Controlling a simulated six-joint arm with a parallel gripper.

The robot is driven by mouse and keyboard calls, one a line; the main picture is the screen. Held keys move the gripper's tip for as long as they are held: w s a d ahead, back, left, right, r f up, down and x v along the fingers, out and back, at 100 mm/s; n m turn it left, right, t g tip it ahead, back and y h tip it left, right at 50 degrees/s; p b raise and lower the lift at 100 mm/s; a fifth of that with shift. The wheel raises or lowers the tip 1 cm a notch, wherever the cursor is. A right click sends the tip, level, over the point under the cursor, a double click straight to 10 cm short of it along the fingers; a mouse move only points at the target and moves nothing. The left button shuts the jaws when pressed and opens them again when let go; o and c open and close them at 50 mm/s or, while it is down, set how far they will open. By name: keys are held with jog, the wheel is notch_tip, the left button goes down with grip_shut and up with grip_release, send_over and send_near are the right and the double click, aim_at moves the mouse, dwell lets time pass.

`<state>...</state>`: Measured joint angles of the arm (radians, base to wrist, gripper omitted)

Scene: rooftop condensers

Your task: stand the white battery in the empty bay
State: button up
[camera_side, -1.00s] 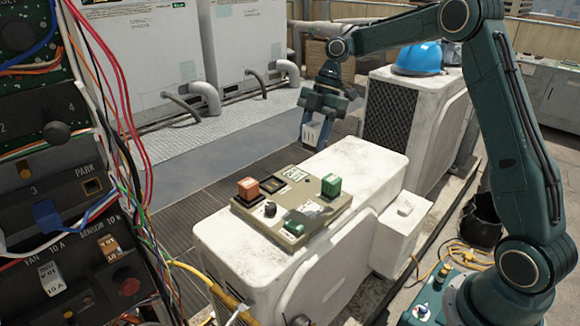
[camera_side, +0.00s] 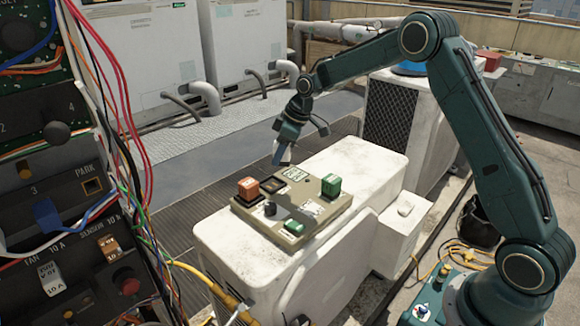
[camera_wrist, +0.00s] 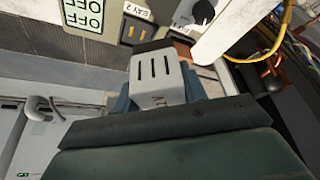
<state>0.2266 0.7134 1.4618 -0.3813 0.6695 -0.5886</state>
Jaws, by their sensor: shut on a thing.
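My gripper (camera_side: 284,149) is shut on the white battery (camera_side: 286,156) and holds it in the air near the far edge of the beige panel (camera_side: 325,212). In the wrist view the white battery (camera_wrist: 160,82) shows dark slots and has a dark end toward the panel. On the panel, the dark square empty bay (camera_side: 272,184) lies between an orange block (camera_side: 248,189) and a green block (camera_side: 331,185). In the wrist view a dark bay opening (camera_wrist: 133,32) shows beyond the battery, beside a BAY 2 label. The battery is apart from the bay in the side view.
The panel sits on a white condenser (camera_side: 365,165). It also bears a black knob (camera_side: 270,208) and a green switch (camera_side: 293,228). A wired control board (camera_side: 70,200) stands at the left front. A second condenser (camera_side: 440,110) stands behind.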

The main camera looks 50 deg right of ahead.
jog(key=shift+w+d+f+m+t+h, duration=0.2)
jog(key=shift+w+f+m+h, duration=0.25)
jog(key=shift+w+f+m, duration=0.7)
jog(key=shift+w+d+f+m+t+h, duration=0.15)
jog(key=shift+w+d+f+m+h, duration=0.2)
jog(key=shift+w+f+m, duration=0.7)
jog(key=shift+w+d+f+m+t+h, duration=0.15)
jog(key=shift+w+f+m+h, duration=0.45)
jog(key=shift+m, duration=0.9)
jog(key=shift+w+f, duration=0.15)
jog(key=shift+f, duration=0.05)
jog(key=shift+f, duration=1.8)
jog(key=shift+f, duration=0.65)
jog(key=o, duration=1.1)
